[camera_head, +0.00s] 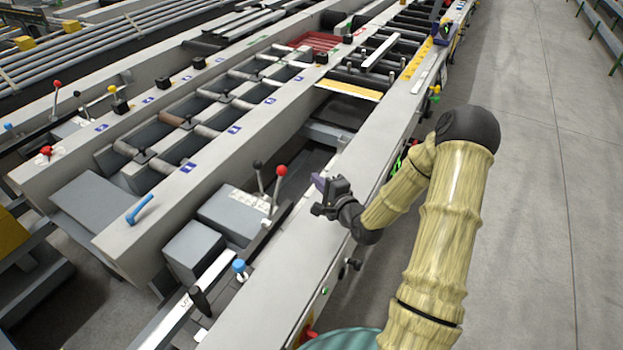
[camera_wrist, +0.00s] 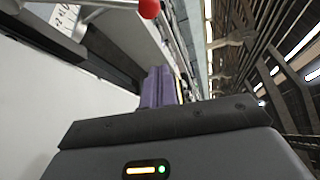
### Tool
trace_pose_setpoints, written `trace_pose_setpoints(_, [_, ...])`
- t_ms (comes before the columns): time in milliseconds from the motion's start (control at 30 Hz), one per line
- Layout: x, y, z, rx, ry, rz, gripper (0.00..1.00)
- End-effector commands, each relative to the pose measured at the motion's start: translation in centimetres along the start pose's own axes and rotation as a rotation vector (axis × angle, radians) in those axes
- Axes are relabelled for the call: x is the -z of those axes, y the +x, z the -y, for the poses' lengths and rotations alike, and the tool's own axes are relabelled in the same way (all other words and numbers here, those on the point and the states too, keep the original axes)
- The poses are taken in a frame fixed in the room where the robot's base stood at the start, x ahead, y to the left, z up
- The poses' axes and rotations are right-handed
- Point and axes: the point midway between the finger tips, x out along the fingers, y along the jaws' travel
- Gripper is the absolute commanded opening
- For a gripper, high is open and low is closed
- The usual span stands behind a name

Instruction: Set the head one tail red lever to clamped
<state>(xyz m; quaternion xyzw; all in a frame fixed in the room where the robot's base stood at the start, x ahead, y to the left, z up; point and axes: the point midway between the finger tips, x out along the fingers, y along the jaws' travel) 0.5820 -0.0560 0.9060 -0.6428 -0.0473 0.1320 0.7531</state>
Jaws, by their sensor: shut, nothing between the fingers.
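A red-knobbed lever (camera_head: 280,171) stands beside a black-knobbed lever (camera_head: 258,166) on the near machine head, left of my gripper. Its metal rod leans up and to the right, from a base by a pale marked plate (camera_head: 250,200). My gripper (camera_head: 318,183) is shut and empty, with purple fingers, just right of the red knob and apart from it. In the wrist view the fingers (camera_wrist: 158,88) are together, and a red knob (camera_wrist: 149,8) on a metal rod shows at the top edge. I cannot read the plate's marks.
A long grey beam (camera_head: 265,310) runs beside the levers, under my gripper. A blue knob (camera_head: 239,266) and a black handle (camera_head: 200,301) stand nearer. The floor at right (camera_head: 560,200) is clear.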

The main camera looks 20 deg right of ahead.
Motion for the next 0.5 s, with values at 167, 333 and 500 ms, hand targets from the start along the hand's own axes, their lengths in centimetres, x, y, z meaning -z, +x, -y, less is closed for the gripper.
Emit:
trace_pose_setpoints(167, [-0.2, 2.9, 0.1, 0.001, -0.001, 0.003, 0.00])
trace_pose_setpoints(333, [-0.2, 5.6, 0.1, 0.001, -0.001, 0.003, 0.00])
trace_pose_setpoints(500, [-0.2, 7.7, 0.1, 0.000, 0.000, 0.002, 0.00])
